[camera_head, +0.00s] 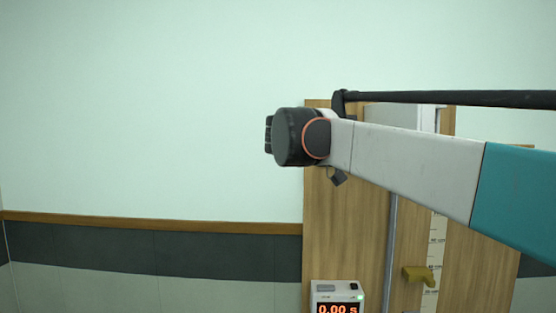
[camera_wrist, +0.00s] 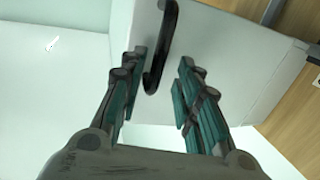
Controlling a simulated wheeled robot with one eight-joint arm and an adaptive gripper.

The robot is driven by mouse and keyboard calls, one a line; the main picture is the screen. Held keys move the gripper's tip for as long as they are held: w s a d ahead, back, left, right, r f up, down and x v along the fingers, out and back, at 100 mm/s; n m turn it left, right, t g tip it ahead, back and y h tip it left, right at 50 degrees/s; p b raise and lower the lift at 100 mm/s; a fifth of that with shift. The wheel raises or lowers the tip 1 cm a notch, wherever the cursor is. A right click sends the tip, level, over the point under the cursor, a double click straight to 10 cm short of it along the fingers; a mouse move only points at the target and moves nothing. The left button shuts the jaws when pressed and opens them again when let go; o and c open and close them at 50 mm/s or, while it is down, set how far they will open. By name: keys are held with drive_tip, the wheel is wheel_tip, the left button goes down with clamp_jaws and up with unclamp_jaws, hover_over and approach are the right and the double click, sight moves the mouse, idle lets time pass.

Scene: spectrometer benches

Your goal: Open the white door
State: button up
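The white door (camera_wrist: 235,60) fills the upper right of the wrist view as a pale flat panel, tilted in the picture. Its black bar handle (camera_wrist: 170,22) runs down from the top edge, curving at its lower end. My gripper (camera_wrist: 162,59) is open, one finger on each side of the handle's lower part. A gap shows between the handle and each finger; I cannot tell how deep the handle sits between them. In the head view my arm crosses from the right and hides the gripper's fingers and most of what lies behind.
A wooden panel (camera_head: 345,240) stands behind my arm, with a vertical scale (camera_head: 437,245) and a brass-coloured lever (camera_head: 418,274). A timer (camera_head: 338,297) reading 0.00 s is below it. The pale wall (camera_head: 140,110) on the left is bare.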

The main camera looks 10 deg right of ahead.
drive_tip(key=shift+h, duration=0.3)
wheel_tip(320, 180, up, 7)
drive_tip(key=shift+a+r, duration=0.1)
drive_tip(key=shift+s+a, duration=0.1)
drive_tip(key=shift+s, duration=0.4)
drive_tip(key=shift+w, duration=0.25)
